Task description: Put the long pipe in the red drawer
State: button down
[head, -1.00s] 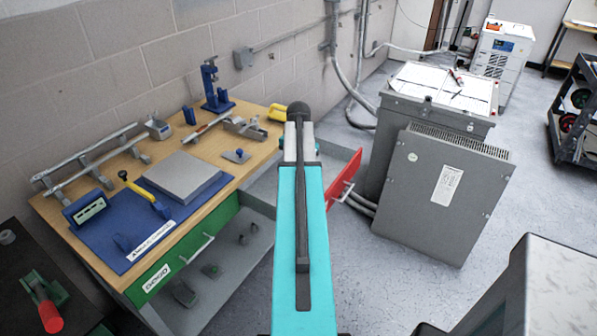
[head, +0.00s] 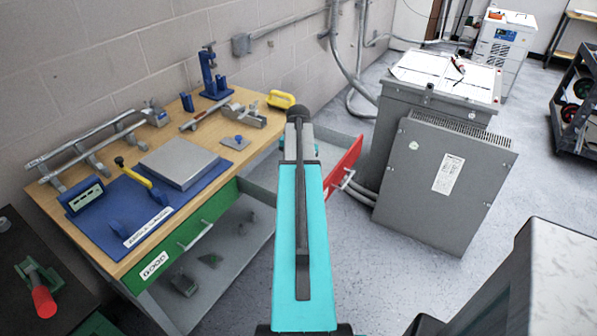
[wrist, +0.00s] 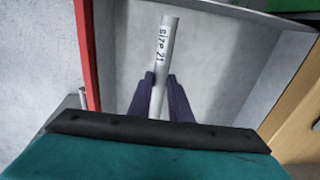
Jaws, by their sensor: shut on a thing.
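Behind the pipe lies the grey inside of the open red drawer, whose red front (wrist: 87,50) runs along the left. The pipe appears over the drawer; its height above the floor of it is hard to tell. In the head view the red drawer front (head: 343,168) stands out right of my arm, which hides the gripper and pipe.
The wooden bench (head: 110,235) carries a blue mat, a grey plate (head: 180,160), a pipe rack (head: 95,150) and a blue stand (head: 213,75). A green drawer (head: 180,245) is below. A grey transformer cabinet (head: 440,185) stands right of the red drawer.

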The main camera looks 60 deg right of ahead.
jog(key=shift+f+b, duration=1.05)
jog(key=shift+f, duration=1.7)
jog(key=c, duration=1.5)
grip_release()
jog(key=shift+c, duration=0.2)
jog(key=shift+r, duration=0.1)
jog(key=shift+s+a+r+b, duration=0.15)
jog(key=shift+r+b, duration=0.3)
jog(key=shift+r, duration=2.95)
jog(key=shift+a+r+b, duration=0.1)
jog(key=shift+r+b, duration=0.35)
jog(key=shift+r, duration=2.95)
